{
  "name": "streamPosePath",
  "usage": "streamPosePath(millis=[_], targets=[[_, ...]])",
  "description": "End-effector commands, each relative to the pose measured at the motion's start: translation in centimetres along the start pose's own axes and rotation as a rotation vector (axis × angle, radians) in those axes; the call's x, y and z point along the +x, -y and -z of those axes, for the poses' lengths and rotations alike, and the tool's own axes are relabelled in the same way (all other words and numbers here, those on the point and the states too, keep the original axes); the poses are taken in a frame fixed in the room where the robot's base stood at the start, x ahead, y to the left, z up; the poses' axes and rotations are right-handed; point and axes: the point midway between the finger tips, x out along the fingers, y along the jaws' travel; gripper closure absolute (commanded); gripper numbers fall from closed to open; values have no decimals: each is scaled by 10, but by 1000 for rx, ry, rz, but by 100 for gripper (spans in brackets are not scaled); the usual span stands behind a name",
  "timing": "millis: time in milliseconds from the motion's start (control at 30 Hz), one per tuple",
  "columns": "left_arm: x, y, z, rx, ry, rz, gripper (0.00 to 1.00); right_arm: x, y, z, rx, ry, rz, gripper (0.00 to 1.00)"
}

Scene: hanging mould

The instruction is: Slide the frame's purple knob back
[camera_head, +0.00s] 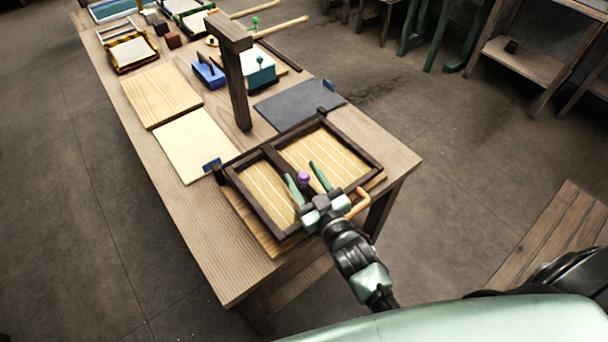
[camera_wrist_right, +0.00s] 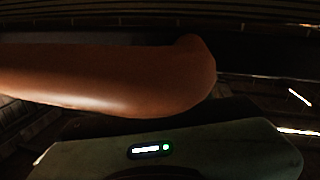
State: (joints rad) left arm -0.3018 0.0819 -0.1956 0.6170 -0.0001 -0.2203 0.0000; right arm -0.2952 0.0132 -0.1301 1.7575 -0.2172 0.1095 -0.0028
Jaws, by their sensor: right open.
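The frame (camera_head: 268,150) is a dark wooden rectangle with a crossbar, lying over a pale striped panel (camera_head: 325,158) at the near end of the workbench. The purple knob (camera_head: 304,177) stands near the frame's front side, by the crossbar. My right gripper (camera_head: 306,178) is open, with its green fingers on either side of the knob in the head view; I cannot tell whether they touch it. An orange handle (camera_head: 357,203) is just right of the gripper, and an orange-brown rounded bar (camera_wrist_right: 110,78) fills much of the right wrist view. My left gripper is not in view.
A wooden post (camera_head: 236,85) rises from the workbench (camera_head: 215,265) behind the frame. A dark slate sheet (camera_head: 298,104), pale boards (camera_head: 160,95) and blue blocks (camera_head: 208,72) lie farther back. The bench's near left corner is bare.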

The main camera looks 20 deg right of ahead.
Motion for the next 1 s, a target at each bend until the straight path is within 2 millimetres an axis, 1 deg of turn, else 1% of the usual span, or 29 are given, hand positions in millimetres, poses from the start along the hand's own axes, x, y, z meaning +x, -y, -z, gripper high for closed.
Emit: streamPosePath(millis=[67, 167, 267, 300, 333, 367, 600, 1000], targets=[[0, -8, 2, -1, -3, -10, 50, 0, 0, 0, 1, 0, 0, 50], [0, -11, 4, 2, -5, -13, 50, 0, 0, 0, 1, 0, 0, 50], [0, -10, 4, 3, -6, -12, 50, 0, 0, 0, 1, 0, 0, 75], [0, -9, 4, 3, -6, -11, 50, 0, 0, 0, 1, 0, 0, 86], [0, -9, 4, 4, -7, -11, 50, 0, 0, 0, 1, 0, 0, 95], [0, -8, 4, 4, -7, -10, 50, 0, 0, 0, 1, 0, 0, 100], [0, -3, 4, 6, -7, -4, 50, 0, 0, 0, 0, 0, 0, 100], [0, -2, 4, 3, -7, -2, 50, 0, 0, 0, 0, 0, 0, 100]])
